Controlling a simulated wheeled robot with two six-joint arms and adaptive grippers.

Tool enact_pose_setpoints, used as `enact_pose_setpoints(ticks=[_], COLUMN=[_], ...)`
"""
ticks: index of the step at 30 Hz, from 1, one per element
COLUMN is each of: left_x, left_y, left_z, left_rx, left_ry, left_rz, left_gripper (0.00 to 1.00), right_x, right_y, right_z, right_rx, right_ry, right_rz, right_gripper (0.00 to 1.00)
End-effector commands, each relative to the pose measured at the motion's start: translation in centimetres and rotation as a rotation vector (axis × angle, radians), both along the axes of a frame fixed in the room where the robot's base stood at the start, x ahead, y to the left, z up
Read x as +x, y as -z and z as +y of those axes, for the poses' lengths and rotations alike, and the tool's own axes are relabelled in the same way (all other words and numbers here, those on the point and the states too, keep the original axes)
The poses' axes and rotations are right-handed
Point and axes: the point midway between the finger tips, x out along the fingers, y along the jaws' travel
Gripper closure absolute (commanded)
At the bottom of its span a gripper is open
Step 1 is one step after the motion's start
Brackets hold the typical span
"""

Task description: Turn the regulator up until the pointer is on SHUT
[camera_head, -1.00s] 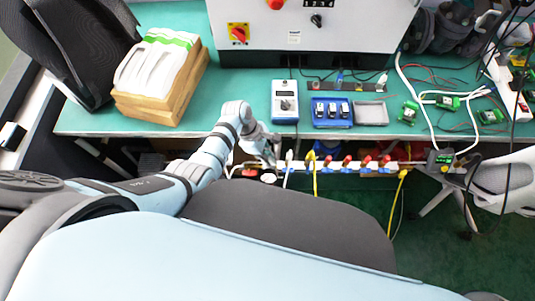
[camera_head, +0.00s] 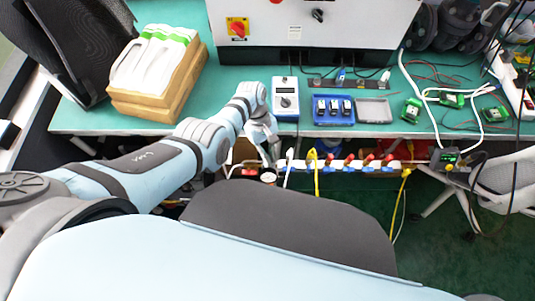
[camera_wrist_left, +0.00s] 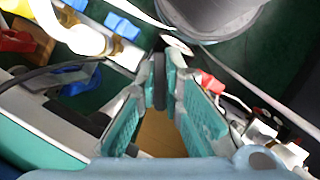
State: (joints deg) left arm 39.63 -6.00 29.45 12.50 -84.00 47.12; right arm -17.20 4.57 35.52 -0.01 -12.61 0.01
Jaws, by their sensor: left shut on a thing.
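My left gripper (camera_head: 272,158) reaches down at the table's front edge, beside the left end of a pipe manifold (camera_head: 335,167). In the left wrist view its teal-padded fingers (camera_wrist_left: 162,85) are closed around a narrow dark grey piece, probably the regulator's knob. Most of that piece is hidden by the fingers. A small round white-faced gauge (camera_head: 268,177) sits just below the fingertips in the head view. Its pointer and any SHUT mark are too small to read. A pale disc edge (camera_wrist_left: 178,45) shows past the fingertips. My right gripper is not in view.
Red and blue valve handles (camera_head: 367,160) line the manifold, with yellow and white hoses (camera_head: 316,180) hanging off it. A grey cabinet (camera_head: 340,40) stands behind.

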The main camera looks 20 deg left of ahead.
Motion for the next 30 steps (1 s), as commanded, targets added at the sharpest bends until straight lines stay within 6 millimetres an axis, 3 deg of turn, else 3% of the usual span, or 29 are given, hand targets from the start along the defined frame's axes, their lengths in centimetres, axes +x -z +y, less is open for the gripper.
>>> enact_pose_setpoints(ticks=[15,16,20,30], left_x=[-0.42,-0.42,-0.34,0.0], left_y=[0.2,0.2,0.16,-0.24], left_z=[-0.09,-0.09,-0.05,0.11], left_rx=[-0.002,-0.002,-0.002,0.0], left_ry=[0.026,0.026,0.025,0.022], left_rz=[0.011,0.011,0.008,0.003], left_gripper=[1.0,0.9,0.72,0.72], right_x=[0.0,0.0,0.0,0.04], right_y=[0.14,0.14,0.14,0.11], right_z=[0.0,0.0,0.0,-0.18], right_rx=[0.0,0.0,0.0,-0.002], right_ry=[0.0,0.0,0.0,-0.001], right_rz=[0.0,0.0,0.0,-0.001], right_gripper=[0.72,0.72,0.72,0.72])
